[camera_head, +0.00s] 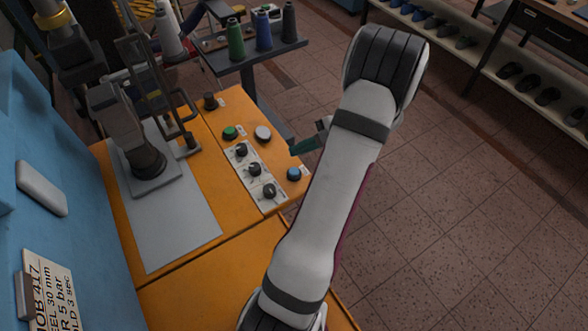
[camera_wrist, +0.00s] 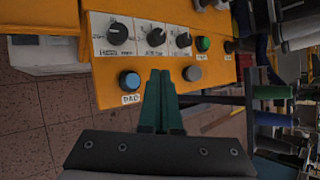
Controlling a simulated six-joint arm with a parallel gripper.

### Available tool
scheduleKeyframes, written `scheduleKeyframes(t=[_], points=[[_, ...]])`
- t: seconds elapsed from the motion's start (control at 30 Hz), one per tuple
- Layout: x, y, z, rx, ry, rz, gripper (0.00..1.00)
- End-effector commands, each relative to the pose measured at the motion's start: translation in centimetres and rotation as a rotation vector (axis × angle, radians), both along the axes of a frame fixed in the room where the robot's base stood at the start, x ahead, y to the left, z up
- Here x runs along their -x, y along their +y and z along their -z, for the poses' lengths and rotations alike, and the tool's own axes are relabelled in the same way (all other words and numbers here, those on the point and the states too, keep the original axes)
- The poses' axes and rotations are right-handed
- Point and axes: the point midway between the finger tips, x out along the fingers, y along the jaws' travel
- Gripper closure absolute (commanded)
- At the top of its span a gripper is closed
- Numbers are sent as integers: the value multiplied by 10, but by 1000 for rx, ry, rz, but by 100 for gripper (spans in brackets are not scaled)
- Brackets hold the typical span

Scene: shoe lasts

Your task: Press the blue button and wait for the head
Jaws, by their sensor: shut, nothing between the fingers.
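The blue button (camera_head: 293,174) is on the front right edge of the orange control panel, with a small white label beside it. In the wrist view the blue button (camera_wrist: 130,80) is to the left of my fingers. My gripper (camera_head: 294,149) has green fingers that are shut and empty, with the tips by the panel's edge between the blue and white buttons. The closed fingers also show in the wrist view (camera_wrist: 160,76), apart from the blue button in the picture. The head (camera_head: 118,118) is a dark press unit above a grey plate (camera_head: 165,220) on the left.
A white button (camera_head: 262,133), a green button (camera_head: 230,132) and three black knobs (camera_head: 254,170) share the orange panel (camera_head: 228,108). A dark stand with thread spools (camera_head: 236,40) is behind. A shelf with shoes (camera_head: 510,72) is at the right. The tiled floor is open.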

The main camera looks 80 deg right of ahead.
Motion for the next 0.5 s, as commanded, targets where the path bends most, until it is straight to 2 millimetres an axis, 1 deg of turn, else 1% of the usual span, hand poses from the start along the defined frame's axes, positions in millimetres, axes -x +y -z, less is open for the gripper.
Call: scheduleKeyframes(t=[0.1,0.2,0.33,0.5], points=[[0,1,18,-3,-1,0,100],[0,0,31,-2,0,0,100],[0,0,43,-1,1,-1,100],[0,0,49,0,1,-1,100]])
